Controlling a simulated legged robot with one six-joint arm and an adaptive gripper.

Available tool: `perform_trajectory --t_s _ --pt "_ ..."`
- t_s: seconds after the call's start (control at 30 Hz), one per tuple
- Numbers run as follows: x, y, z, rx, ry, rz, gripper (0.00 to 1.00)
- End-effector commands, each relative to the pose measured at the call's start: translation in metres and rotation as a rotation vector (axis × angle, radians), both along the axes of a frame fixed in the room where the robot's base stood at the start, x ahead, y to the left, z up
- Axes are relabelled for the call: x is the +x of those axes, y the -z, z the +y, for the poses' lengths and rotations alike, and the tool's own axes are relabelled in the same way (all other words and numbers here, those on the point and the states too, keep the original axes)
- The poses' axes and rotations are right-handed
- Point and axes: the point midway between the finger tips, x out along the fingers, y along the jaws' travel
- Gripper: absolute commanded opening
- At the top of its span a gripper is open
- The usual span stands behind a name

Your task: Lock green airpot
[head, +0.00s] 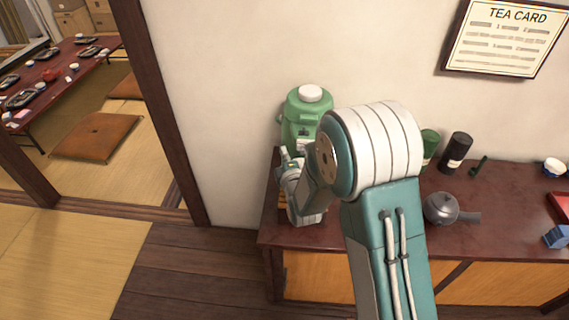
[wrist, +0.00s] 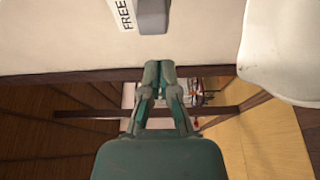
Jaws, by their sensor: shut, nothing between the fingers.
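The green airpot (head: 300,110) stands at the left back of the sideboard against the wall, with a white round cap on top. My arm hides its right side and lower front. My gripper (head: 285,152) is low in front of the airpot's left side, fingers shut and empty. In the wrist view, my gripper (wrist: 158,66) has its fingertips together just below a grey tab (wrist: 153,18). A white label reading FREE (wrist: 124,12) lies beside that tab. I cannot tell whether the fingertips touch the tab. No handle or latch shows clearly in the head view.
The sideboard top (head: 500,210) carries a grey teapot (head: 440,208), a black canister (head: 455,153), a green canister (head: 429,147) and a blue-and-white cup (head: 555,167). A white rounded shape (wrist: 282,55) fills the wrist view's right edge. Open floor lies left of the sideboard.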

Motion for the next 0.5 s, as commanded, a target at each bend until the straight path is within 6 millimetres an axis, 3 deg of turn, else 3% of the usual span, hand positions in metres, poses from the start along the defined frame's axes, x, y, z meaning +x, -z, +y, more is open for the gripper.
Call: perform_trajectory --t_s 0.03,0.2,0.5 --pt "-0.001 0.001 -0.011 -0.002 0.006 0.004 0.0" --pt "-0.002 0.001 -0.029 -0.002 0.005 0.004 0.0" --pt "-0.003 0.001 -0.034 -0.002 0.002 0.003 0.0"
